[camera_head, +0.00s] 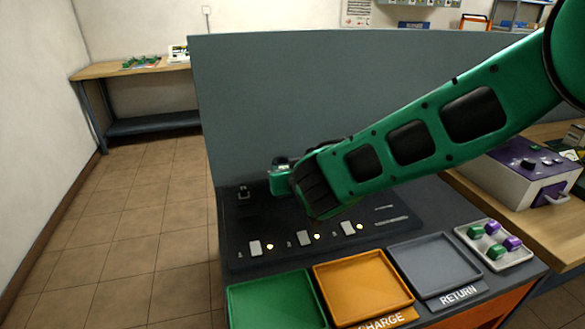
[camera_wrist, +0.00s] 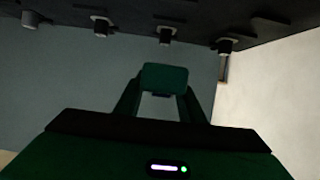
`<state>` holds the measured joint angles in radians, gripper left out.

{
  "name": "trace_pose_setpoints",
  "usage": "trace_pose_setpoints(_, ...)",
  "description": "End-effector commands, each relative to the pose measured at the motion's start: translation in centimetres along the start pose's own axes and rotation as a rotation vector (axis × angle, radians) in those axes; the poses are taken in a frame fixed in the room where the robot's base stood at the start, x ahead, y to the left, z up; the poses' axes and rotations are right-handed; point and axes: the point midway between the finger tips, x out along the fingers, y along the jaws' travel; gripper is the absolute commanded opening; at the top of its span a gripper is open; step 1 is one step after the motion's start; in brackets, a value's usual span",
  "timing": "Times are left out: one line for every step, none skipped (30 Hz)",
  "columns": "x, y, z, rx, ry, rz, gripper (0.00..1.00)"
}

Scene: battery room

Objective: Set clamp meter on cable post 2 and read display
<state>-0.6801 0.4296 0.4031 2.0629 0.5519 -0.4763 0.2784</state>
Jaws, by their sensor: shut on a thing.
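My gripper (camera_head: 279,180) is above the dark panel in the head view, mostly hidden behind my green arm. In the wrist view my gripper (camera_wrist: 164,90) is shut on a dark green block (camera_wrist: 165,77) between its two fingertips. I cannot tell for sure that this block is the clamp meter; no display face or reading shows on it. Several short dark posts, one of them a post (camera_wrist: 166,35) near the middle, line the dark panel at the top of the wrist view. They are apart from the block. I cannot read which is post 2.
The dark panel (camera_head: 245,262) has small pale plates and yellow lights. In front are green (camera_head: 275,302), orange (camera_head: 362,285) and grey (camera_head: 434,265) trays, and a pale tray (camera_head: 520,257) of green and purple pieces. A purple-topped box (camera_head: 520,185) stands right. A grey wall (camera_head: 260,90) rises behind.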

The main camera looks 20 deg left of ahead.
Motion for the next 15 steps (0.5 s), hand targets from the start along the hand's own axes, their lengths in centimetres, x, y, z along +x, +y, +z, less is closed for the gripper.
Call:
trace_pose_setpoints(0.2, 0.0, 0.2, 0.0, 0.0, 0.0, 0.02)
trace_pose_setpoints(0.3, 0.0, 0.3, 0.0, 0.0, 0.0, 0.02)
trace_pose_setpoints(0.4, 0.0, 0.6, 0.0, -0.001, 0.0, 0.02)
trace_pose_setpoints(0.5, 0.0, 0.7, 0.0, -0.001, 0.0, 0.02)
trace_pose_setpoints(0.6, 0.0, 0.9, 0.0, -0.001, 0.0, 0.02)
trace_pose_setpoints(0.7, 0.0, 1.2, 0.001, -0.001, 0.0, 0.02)
trace_pose_setpoints(0.8, 0.0, 1.5, 0.001, 0.0, 0.0, 0.02)
trace_pose_setpoints(0.9, 0.0, 1.8, 0.0, -0.001, 0.0, 0.02)
trace_pose_setpoints(1.1, 0.0, 2.2, 0.0, -0.002, 0.0, 0.02)
trace_pose_setpoints(1.2, 0.0, 2.5, 0.0, -0.002, 0.0, 0.02)
trace_pose_setpoints(1.3, 0.0, 2.7, -0.001, -0.001, 0.0, 0.02)
trace_pose_setpoints(1.4, 0.0, 3.0, -0.001, 0.0, 0.0, 0.02)
trace_pose_setpoints(1.5, 0.0, 3.3, -0.001, -0.001, 0.0, 0.02)
trace_pose_setpoints(1.6, 0.0, 3.6, 0.0, -0.001, 0.001, 0.02)
trace_pose_setpoints(1.8, 0.0, 3.9, 0.0, -0.001, 0.0, 0.02)
